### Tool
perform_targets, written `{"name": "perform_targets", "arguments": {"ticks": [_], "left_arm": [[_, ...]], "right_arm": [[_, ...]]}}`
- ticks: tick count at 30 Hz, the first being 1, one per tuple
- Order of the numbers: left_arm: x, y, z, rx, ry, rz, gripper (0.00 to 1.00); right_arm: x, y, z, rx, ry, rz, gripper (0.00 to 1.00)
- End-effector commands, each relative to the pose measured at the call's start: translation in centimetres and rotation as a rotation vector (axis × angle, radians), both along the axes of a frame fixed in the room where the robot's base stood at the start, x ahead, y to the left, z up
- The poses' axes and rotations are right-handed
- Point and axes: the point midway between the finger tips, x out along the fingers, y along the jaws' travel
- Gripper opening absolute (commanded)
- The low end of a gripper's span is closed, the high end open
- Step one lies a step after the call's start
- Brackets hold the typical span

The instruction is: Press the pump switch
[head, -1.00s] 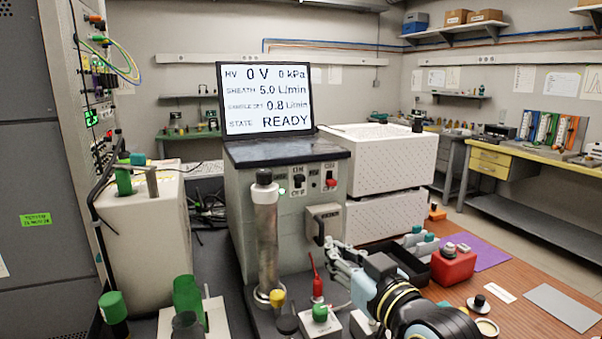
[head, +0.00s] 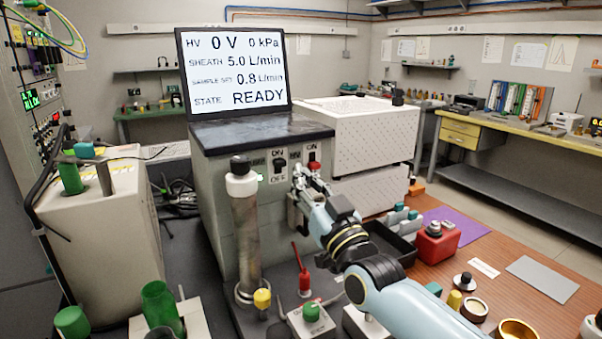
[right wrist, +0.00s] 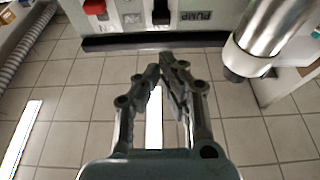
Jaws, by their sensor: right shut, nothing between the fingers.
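The black ON/OFF switch (head: 280,165) is on the front panel of the grey cabinet, left of a red switch (head: 313,160). The right wrist view shows the black switch (right wrist: 161,12) beside a PUMP label (right wrist: 196,15), with the red switch to its left. My right gripper (head: 298,172) is shut and empty in front of the panel, just below and between the switches in the head view. Its fingertips (right wrist: 162,66) are together in the right wrist view, apart from the black switch. My left gripper is out of view.
A metal cylinder (head: 245,230) stands left of the gripper, in front of the cabinet. A red bottle (head: 304,282) and a green-knobbed box (head: 310,318) stand below. A black tray (head: 390,243) lies right of my arm. The screen (head: 236,82) reads READY.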

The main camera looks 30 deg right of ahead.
Motion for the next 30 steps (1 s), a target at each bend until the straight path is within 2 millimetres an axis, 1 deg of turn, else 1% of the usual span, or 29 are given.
{"name": "perform_targets", "arguments": {"ticks": [1, 3, 6, 9, 12, 16, 20, 27, 30], "left_arm": [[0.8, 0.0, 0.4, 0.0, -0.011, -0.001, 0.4], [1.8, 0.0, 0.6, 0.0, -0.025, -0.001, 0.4], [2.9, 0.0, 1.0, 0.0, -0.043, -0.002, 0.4], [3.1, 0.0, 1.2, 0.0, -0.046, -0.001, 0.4], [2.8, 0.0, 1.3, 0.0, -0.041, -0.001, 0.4], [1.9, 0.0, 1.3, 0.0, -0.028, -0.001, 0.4], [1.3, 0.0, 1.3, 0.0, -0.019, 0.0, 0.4], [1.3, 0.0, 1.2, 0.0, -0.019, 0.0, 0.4], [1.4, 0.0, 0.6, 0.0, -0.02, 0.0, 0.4]], "right_arm": [[1.0, 0.0, 0.6, 0.0, -0.002, 0.0, 0.0], [2.3, -0.1, 1.1, 0.0, -0.002, 0.0, 0.0], [4.0, -0.2, 1.6, 0.001, -0.001, 0.0, 0.0], [5.5, -0.3, 2.1, 0.0, 0.0, 0.0, 0.0], [6.6, -0.4, 2.4, 0.0, 0.0, 0.0, 0.0], [7.3, -0.4, 2.6, 0.0, 0.001, 0.0, 0.0], [7.5, -0.4, 2.6, 0.0, 0.001, 0.0, 0.0], [7.4, -0.4, 2.6, 0.0, 0.001, 0.0, 0.0], [7.4, -0.4, 1.7, 0.0, 0.001, 0.0, 0.0]]}}
